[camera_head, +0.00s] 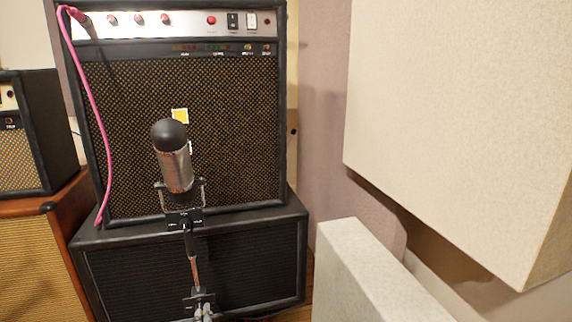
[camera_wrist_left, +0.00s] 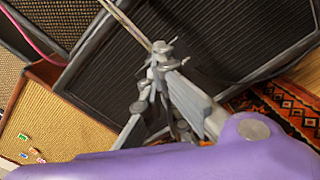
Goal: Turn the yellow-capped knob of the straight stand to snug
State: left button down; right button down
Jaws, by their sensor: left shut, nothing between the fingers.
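The straight stand (camera_head: 195,270) rises in front of the amps and carries a dark-topped silver microphone (camera_head: 175,165). I cannot make out the yellow-capped knob in either view. The tips of my left gripper (camera_head: 206,313) show at the bottom edge of the head view, just below the collar. In the left wrist view my left gripper (camera_wrist_left: 162,50) is shut and empty, with its tips at the end of the visible stand shaft (camera_wrist_left: 125,20). I cannot tell whether they touch it. My right gripper is out of view.
A large amp (camera_head: 235,130) with a pink cable (camera_head: 97,120) and a yellow square on its grille stands on a black cabinet (camera_head: 255,265) behind the stand. Pale panels (camera_head: 460,110) fill the right side. A patterned rug (camera_wrist_left: 265,110) lies on the floor.

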pick_arm(q)
jog(key=p+v, duration=0.1)
jog(key=v, duration=0.2)
jog(key=shift+s+d, duration=0.1)
jog(key=shift+s, duration=0.2)
jog(key=shift+s, duration=0.1)
